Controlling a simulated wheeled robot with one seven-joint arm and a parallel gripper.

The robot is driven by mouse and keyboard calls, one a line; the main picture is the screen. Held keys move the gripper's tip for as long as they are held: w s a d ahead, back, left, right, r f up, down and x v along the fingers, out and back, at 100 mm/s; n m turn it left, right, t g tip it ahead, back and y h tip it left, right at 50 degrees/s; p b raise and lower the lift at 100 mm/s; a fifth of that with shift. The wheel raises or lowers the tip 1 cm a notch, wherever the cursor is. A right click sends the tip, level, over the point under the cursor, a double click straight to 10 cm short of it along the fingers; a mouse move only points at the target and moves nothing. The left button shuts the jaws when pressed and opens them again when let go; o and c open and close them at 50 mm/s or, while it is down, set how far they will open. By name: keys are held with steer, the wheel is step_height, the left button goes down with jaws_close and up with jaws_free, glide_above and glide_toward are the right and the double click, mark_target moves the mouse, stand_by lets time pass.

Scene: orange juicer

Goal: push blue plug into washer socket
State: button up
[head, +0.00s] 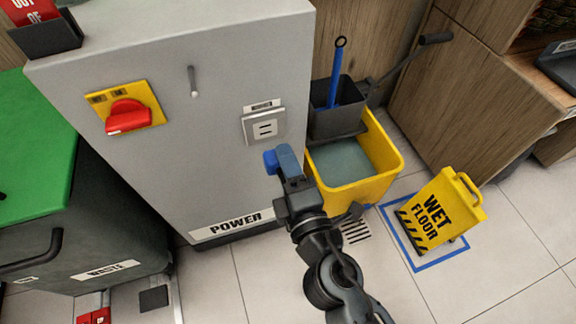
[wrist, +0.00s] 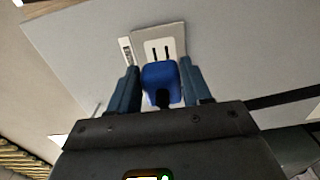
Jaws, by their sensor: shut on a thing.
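The blue plug (wrist: 161,84) is held between the two fingers of my gripper (wrist: 162,82) in the wrist view. In the head view the blue plug (head: 271,160) shows at the tip of my gripper (head: 285,160), below and a little right of the socket.
The grey cabinet (head: 200,150) carries a red rotary switch (head: 128,116) on a yellow plate and a peg. A yellow mop bucket (head: 385,150) stands close right of my gripper. A wet floor sign (head: 437,215) stands farther right. A green-lidded waste bin (head: 40,150) is at left.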

steer(key=shift+p+x, duration=0.4)
steer(key=shift+x, duration=2.15)
steer(key=shift+w, duration=0.5)
stand_by(0.6)
steer(key=o, duration=1)
steer(key=shift+o, duration=0.2)
steer(key=b+v, duration=0.1)
steer(key=v, duration=0.6)
steer(key=shift+s, duration=0.4)
